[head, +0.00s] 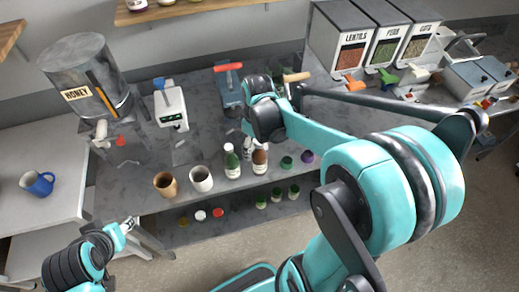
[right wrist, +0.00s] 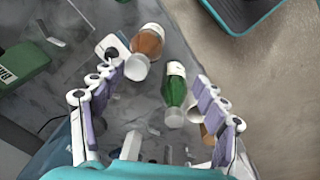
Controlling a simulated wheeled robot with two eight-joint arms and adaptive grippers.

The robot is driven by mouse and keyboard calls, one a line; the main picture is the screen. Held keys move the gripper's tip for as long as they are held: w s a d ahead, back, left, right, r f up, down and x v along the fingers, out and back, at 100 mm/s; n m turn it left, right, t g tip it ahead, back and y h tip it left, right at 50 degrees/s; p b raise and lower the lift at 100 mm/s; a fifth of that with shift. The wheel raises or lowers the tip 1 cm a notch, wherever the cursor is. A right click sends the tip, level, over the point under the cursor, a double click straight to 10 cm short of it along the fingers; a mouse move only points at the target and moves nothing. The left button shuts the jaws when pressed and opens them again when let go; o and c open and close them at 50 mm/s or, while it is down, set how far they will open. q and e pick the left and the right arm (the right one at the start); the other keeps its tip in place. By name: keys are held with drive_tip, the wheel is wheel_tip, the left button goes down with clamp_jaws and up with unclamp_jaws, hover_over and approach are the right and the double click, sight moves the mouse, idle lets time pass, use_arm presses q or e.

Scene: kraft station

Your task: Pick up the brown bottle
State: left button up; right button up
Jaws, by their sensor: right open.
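The brown bottle (head: 260,158) with a white label stands near the front edge of the grey counter, just right of a green bottle (head: 232,161). In the right wrist view the brown bottle (right wrist: 149,41) lies beyond the left finger's tip, and the green bottle (right wrist: 174,88) shows between the open fingers. My right gripper (right wrist: 163,72) is open and empty above the counter; in the head view my own arm mostly hides it. My left gripper (head: 128,226) is at the lower left, away from the bottles; its opening is too small to tell.
A brown cup (head: 165,185) and a white cup (head: 201,179) stand left of the bottles. A honey dispenser (head: 88,78) and a white device (head: 171,107) stand farther back. Several small jars sit on a lower shelf (head: 238,215). A blue mug (head: 37,183) is on the left table.

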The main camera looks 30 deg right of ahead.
sight(260, 152)
drive_tip(key=shift+w+d+f+n+g+p, duration=0.15)
drive_tip(key=shift+w+d+f+n+g, duration=0.1)
drive_tip(key=shift+w+d, duration=0.2)
drive_tip(key=shift+w+d+f+n+g+p, duration=0.15)
drive_tip(key=shift+w+d+g, duration=0.1)
drive_tip(key=shift+w+d, duration=0.15)
drive_tip(key=shift+d+f, duration=0.1)
drive_tip(key=shift+f, duration=0.1)
drive_tip(key=shift+s+f, duration=0.1)
drive_tip(key=shift+f, duration=0.2)
drive_tip(key=f, duration=0.2)
drive_tip(key=f+b, duration=0.1)
drive_tip(key=f, duration=0.4)
drive_tip(key=shift+w+d+f, duration=0.15)
drive_tip(key=shift+w+d, duration=0.15)
clamp_jaws()
